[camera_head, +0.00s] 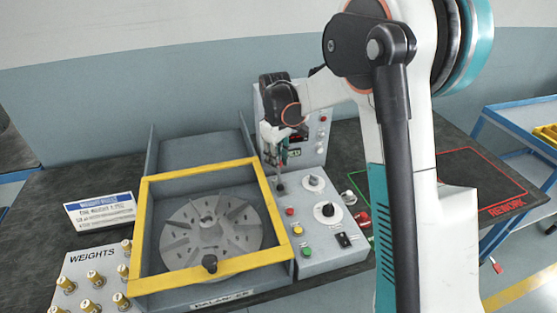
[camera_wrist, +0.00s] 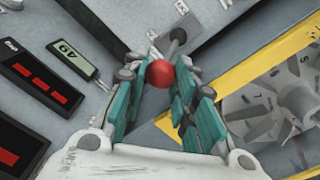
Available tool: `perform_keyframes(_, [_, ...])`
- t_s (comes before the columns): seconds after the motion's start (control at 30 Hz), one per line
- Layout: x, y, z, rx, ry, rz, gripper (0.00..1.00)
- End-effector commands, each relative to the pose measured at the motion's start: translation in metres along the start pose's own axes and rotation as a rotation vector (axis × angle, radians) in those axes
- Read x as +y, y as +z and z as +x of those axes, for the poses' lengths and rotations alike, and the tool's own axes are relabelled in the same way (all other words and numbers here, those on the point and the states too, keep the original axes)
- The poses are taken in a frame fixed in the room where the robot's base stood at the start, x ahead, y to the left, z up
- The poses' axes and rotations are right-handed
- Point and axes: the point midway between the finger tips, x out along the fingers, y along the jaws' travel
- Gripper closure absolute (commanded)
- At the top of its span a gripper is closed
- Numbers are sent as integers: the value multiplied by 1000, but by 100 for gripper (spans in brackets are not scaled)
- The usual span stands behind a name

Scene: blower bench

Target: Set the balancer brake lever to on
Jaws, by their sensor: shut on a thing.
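The balancer brake lever is a grey rod with a red ball knob (camera_wrist: 160,73), rising from a dark base on the panel (camera_wrist: 177,36). My gripper (camera_wrist: 158,80) has its teal fingers shut on the red knob. In the head view my gripper (camera_head: 282,158) points down over the upper left of the control panel, and the lever's lower rod (camera_head: 281,186) shows just below it. The knob is hidden there by the fingers. Lettering beside the lever's base is too small to read.
The balancer (camera_head: 142,240), with a yellow-framed guard over a slotted rotor (camera_head: 210,229), stands left of the lever. Knobs and coloured buttons (camera_head: 289,211) lie right and in front. An upright display box (camera_head: 312,135) stands behind. A weights board (camera_head: 75,270) is front left.

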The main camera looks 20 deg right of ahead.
Motion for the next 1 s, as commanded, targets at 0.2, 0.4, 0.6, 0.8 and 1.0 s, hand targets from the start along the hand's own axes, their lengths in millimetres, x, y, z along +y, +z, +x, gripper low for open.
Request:
perform_keyframes(0.2, [7,-9,3,11,8,1,100])
perform_keyframes(0.4, [8,-10,4,11,8,1,100])
perform_keyframes(0.6, [8,-11,4,10,8,1,100])
perform_keyframes(0.8, [8,-10,4,9,8,2,53])
perform_keyframes(1.0, [7,-9,3,7,6,1,53])
